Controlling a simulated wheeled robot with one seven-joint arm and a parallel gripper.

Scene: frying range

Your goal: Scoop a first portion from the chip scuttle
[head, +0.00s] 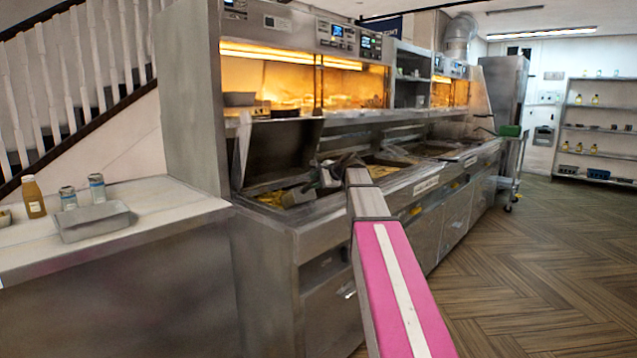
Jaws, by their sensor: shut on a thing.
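The chip scuttle (318,208) is a steel well at the near end of the frying range. Its dark lid or back panel stands raised behind it. Yellow chips (271,198) lie in the well. My gripper (333,166) is over the right side of the scuttle, at the end of my arm. It is shut on what looks like a scoop (306,189), which tilts down to the left with its lower end at the chips. The fingertips are small and partly hidden by my wrist. I cannot tell how much the scoop holds.
A white counter (150,205) at left holds a steel tray (93,221), a brown sauce bottle (33,197) and two shakers (82,191). Fryer pans (432,149) continue along the range behind my gripper. The wooden floor (540,240) at right is clear.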

